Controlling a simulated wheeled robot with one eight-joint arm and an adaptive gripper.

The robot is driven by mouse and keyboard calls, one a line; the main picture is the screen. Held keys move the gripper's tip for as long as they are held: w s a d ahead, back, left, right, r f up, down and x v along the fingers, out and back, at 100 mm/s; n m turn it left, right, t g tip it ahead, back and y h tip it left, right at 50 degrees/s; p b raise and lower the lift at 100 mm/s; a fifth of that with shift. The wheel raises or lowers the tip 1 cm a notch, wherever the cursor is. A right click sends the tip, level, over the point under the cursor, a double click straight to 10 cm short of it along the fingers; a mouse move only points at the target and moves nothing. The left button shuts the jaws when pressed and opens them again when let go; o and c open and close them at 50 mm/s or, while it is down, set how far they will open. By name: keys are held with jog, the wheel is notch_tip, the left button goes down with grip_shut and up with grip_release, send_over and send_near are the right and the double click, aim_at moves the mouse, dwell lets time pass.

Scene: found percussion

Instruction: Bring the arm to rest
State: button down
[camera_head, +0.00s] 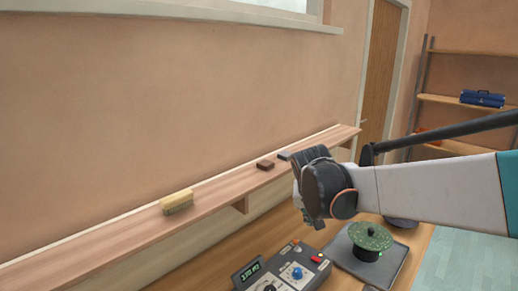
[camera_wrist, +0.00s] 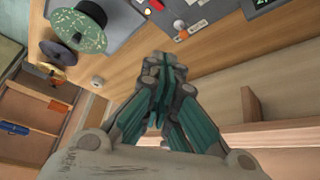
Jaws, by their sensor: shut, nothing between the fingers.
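My gripper (camera_wrist: 160,75) is shut and empty in the wrist view, its grey-and-teal fingers together above the wooden table (camera_wrist: 205,50). In the head view my arm reaches in from the right, and its dark wrist end hangs in front of the shelf's right part and above the table. The fingers are mostly hidden there behind the wrist. The gripper appears apart from everything around it.
A wall shelf (camera_head: 125,231) holds a yellow block (camera_head: 177,202), a dark brown block (camera_head: 265,165) and a grey block (camera_head: 284,156). Below stand a control box (camera_head: 290,272) and a green speckled disc (camera_head: 370,236) on a grey tray (camera_head: 340,250). Shelving (camera_head: 455,98) stands at right.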

jog(key=s+d+f+n+y+b, duration=0.1)
jog(key=s+d+f+b, duration=0.1)
jog(key=s, duration=1.1)
jog(key=s+d+f+n+t+y+b, duration=0.1)
jog(key=s+d+f+b, duration=0.1)
jog(key=s, duration=1.2)
jog(key=shift+d+f+n+t+b, duration=0.2)
jog(key=shift+f+n+t+b, duration=0.1)
jog(key=shift+f+b, duration=0.5)
jog(key=c, duration=2.3)
grip_release()
jog(key=shift+f, duration=0.15)
